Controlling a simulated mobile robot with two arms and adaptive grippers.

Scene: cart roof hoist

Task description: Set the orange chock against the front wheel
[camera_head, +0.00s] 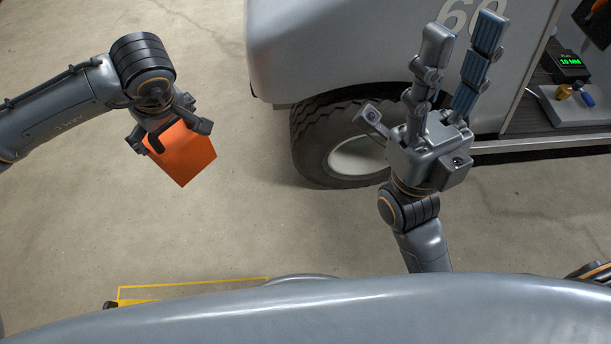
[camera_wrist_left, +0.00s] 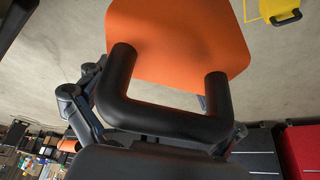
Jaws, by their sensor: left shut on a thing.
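The orange chock (camera_head: 185,152) hangs in my left gripper (camera_head: 178,128) at the left of the head view, apart from the wheel. In the left wrist view the chock (camera_wrist_left: 180,40) shows with its black handle (camera_wrist_left: 165,118), and the gripper's fingers are around the handle. The front wheel (camera_head: 325,140) has a dark tyre and a pale hub, under the cart's grey body, to the right of the chock. My right gripper (camera_head: 465,50) is open and empty, its two fingers spread upward in front of the cart. It hides part of the wheel and the body.
The grey cart (camera_head: 330,45) fills the upper right, with a sill and a small device with a green display (camera_head: 570,62) on its deck. Concrete floor (camera_head: 245,200) lies clear between chock and wheel. A yellow outline (camera_head: 190,284) shows near my base.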

